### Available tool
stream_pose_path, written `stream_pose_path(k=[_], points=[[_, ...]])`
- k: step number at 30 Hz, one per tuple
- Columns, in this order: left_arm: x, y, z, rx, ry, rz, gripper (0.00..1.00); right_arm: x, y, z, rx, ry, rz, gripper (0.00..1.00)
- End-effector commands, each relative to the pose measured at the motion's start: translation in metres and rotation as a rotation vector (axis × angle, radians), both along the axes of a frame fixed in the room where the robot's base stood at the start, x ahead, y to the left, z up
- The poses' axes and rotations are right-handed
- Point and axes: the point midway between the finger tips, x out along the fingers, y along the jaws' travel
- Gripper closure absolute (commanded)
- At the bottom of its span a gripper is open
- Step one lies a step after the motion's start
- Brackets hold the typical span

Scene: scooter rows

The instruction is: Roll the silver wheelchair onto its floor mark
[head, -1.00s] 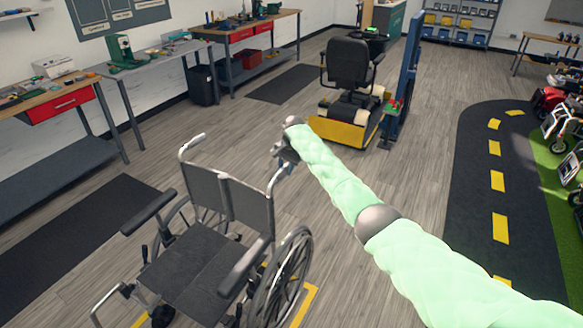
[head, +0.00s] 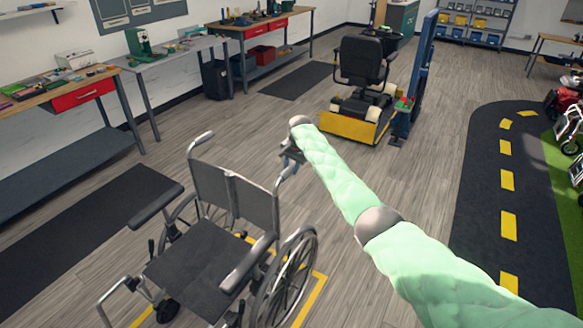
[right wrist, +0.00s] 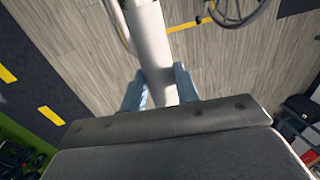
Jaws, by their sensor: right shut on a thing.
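The silver wheelchair (head: 206,256) with a dark seat and backrest stands at the lower left in the head view. Yellow lines of a floor mark (head: 315,300) show on the floor under and beside it. My right gripper (head: 290,157) is at the wheelchair's right push handle, behind the backrest. In the right wrist view its blue fingers (right wrist: 160,88) are shut around a pale tube of the wheelchair (right wrist: 150,40). The chair's body hides part of the floor mark, so I cannot tell how fully the wheels are inside it. My left gripper is not in view.
A mobility scooter (head: 360,70) stands on a yellow-edged lift (head: 350,128) at the back. Workbenches (head: 75,92) line the left wall, with dark mats (head: 85,225) before them. A black track (head: 485,200) with yellow dashes lies right. Grey floor between is clear.

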Motion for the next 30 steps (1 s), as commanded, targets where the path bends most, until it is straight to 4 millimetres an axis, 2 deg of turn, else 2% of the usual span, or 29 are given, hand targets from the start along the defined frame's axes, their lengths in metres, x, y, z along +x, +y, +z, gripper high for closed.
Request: stream_pose_path(k=[3, 4, 7, 16, 20, 23, 25, 30], points=[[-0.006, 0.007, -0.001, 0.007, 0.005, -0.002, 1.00, 0.000, 0.000, 0.000, -0.001, -0.001, 0.000, 1.00], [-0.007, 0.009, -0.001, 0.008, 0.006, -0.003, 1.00, 0.000, 0.000, 0.000, -0.001, -0.001, 0.000, 0.67], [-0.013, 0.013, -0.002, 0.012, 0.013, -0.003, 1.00, 0.000, 0.000, 0.000, -0.001, -0.001, 0.000, 0.48], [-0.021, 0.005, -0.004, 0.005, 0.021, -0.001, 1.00, 0.000, 0.000, 0.000, 0.000, 0.000, 0.000, 0.48], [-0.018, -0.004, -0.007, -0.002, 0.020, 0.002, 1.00, 0.000, -0.001, 0.008, 0.002, -0.001, 0.001, 0.48], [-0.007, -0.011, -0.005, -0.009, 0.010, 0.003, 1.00, -0.002, -0.003, 0.020, 0.002, -0.003, 0.001, 0.48], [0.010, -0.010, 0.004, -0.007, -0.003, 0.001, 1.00, -0.003, -0.005, 0.031, 0.002, -0.003, 0.002, 0.48], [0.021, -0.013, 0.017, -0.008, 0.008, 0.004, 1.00, -0.006, -0.010, 0.055, 0.001, -0.003, 0.000, 0.48]])
